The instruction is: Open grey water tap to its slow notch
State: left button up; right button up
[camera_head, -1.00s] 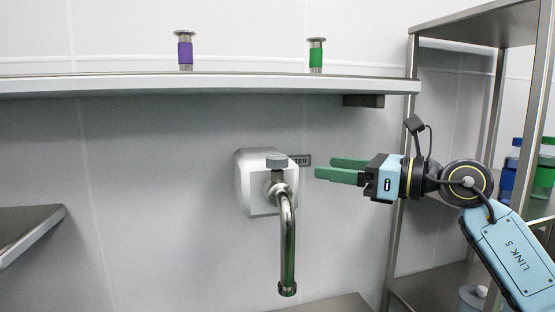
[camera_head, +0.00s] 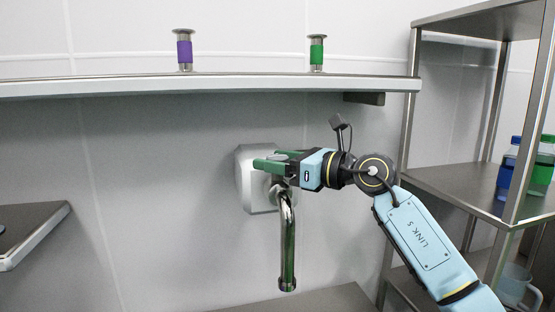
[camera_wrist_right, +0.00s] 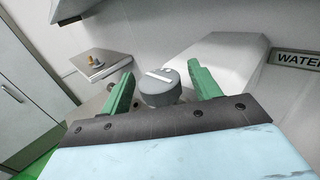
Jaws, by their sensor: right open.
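The water tap is a white wall block (camera_head: 246,184) with a curved metal spout (camera_head: 287,240) pointing down. Its round grey knob (camera_wrist_right: 160,87) has a white line on top and shows in the right wrist view between the two green fingers. In the head view my right gripper (camera_head: 268,162) is at the knob and mostly hides it. The right gripper is open, with one finger on each side of the knob; gaps show, so it does not look closed on it. My left gripper is not in view.
A wall shelf (camera_head: 210,84) above holds a purple-banded piece (camera_head: 185,52) and a green-banded piece (camera_head: 317,54). A metal rack (camera_head: 450,184) with blue and green bottles stands at the right. A WATER sign (camera_wrist_right: 296,59) is beside the tap.

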jog(key=shift+c, duration=0.4)
jog(key=c, duration=0.9)
jog(key=shift+f+n+g+y+b, duration=0.1)
jog(key=shift+n+g+y+b, duration=0.35)
jog(key=shift+g+b, duration=0.4)
jog(key=shift+n+g+y+b, duration=0.35)
jog(key=shift+n+g+b, duration=0.25)
jog(key=shift+n+g, duration=0.2)
jog(key=shift+r+n+g+y, duration=0.15)
jog(key=shift+n+g, duration=0.25)
jog(key=shift+g, duration=0.25)
jog(key=shift+r+n+g+y, duration=0.15)
jog(key=shift+n+g, duration=0.2)
jog(key=shift+g, duration=0.25)
jog(key=shift+n+g+p, duration=0.8)
jog(key=shift+g+p, duration=0.05)
jog(key=shift+g, duration=0.45)
jog(key=shift+f+g, duration=0.15)
jog(key=shift+g, duration=0.15)
jog(key=o, duration=1)
